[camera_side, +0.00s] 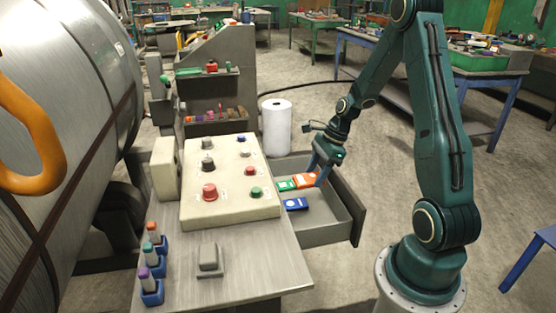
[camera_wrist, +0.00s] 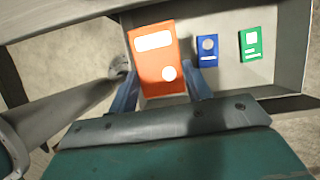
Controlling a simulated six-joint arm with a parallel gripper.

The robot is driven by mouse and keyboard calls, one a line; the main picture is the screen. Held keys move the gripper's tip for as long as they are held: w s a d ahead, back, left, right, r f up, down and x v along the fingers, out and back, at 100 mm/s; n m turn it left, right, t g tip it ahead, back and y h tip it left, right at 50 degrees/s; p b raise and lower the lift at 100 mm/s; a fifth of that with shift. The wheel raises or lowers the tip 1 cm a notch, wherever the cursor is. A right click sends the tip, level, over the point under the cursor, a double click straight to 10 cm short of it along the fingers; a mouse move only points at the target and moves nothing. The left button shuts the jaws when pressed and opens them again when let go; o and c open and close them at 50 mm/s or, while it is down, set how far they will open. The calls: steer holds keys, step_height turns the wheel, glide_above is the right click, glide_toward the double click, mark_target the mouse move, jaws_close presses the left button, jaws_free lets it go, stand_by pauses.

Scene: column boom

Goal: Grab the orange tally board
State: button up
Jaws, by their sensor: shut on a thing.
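The orange tally board (camera_wrist: 155,62) is a flat block with a white label strip and a white dot. It lies between the two blue fingers of my gripper (camera_wrist: 158,88) in the wrist view, with one finger along each side. My gripper (camera_side: 320,172) is shut on it inside the open drawer (camera_side: 325,233) in the side view. There the orange board (camera_side: 305,180) shows next to the fingers. I cannot tell whether it still touches the drawer floor.
A blue board (camera_side: 296,204) and a green board (camera_side: 285,185) lie in the drawer; both show in the wrist view, blue (camera_wrist: 207,50) nearer and green (camera_wrist: 250,44) further right. The drawer walls stand close around. A control panel (camera_side: 228,180) sits on the bench left of the drawer. A white roll (camera_side: 276,128) stands behind.

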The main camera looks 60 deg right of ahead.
steer(key=shift+r, duration=0.45)
stand_by(0.4)
